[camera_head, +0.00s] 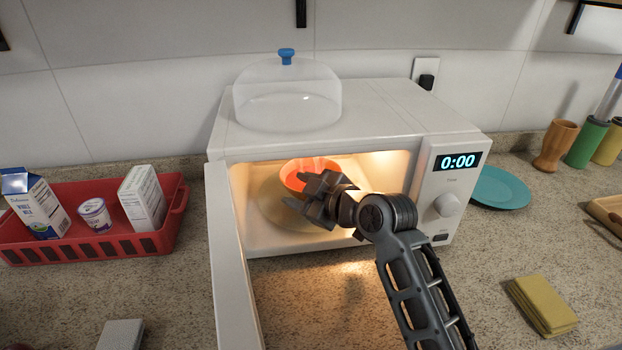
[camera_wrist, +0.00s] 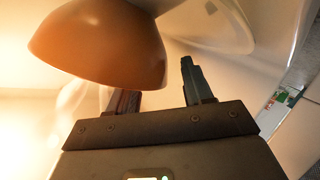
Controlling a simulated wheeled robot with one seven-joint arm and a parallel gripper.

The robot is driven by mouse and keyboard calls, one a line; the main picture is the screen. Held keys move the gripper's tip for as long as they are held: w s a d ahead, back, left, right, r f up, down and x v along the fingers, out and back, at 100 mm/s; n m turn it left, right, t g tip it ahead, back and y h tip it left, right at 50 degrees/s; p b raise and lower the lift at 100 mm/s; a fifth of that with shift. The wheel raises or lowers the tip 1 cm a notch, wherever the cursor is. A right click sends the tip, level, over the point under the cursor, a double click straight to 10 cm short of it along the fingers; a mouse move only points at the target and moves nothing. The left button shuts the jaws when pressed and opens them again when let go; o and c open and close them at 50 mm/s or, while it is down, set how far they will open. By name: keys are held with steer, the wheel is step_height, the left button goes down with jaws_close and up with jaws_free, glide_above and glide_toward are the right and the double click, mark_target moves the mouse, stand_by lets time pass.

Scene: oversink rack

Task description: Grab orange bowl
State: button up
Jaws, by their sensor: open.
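The orange bowl (camera_head: 296,170) sits inside the lit, open microwave (camera_head: 330,143), over the round turntable (camera_head: 268,200). My gripper (camera_head: 312,194) reaches through the microwave opening and hides the bowl's lower right part. In the wrist view the bowl (camera_wrist: 95,45) fills the upper left, close to the fingers. My gripper (camera_wrist: 158,82) is open there. One finger's tip is overlapped by the bowl's edge, and the other stands clear to the right of the bowl. I cannot tell whether either finger touches it.
The open microwave door (camera_head: 232,265) stands left of my arm. A clear dome cover (camera_head: 288,95) rests on top of the microwave. A red basket (camera_head: 100,245) with cartons is at left. A teal plate (camera_head: 498,188) and a yellow cloth (camera_head: 543,305) lie at right.

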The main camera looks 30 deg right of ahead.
steer(key=shift+x, duration=1)
steer(key=shift+f, duration=0.1)
jaws_close()
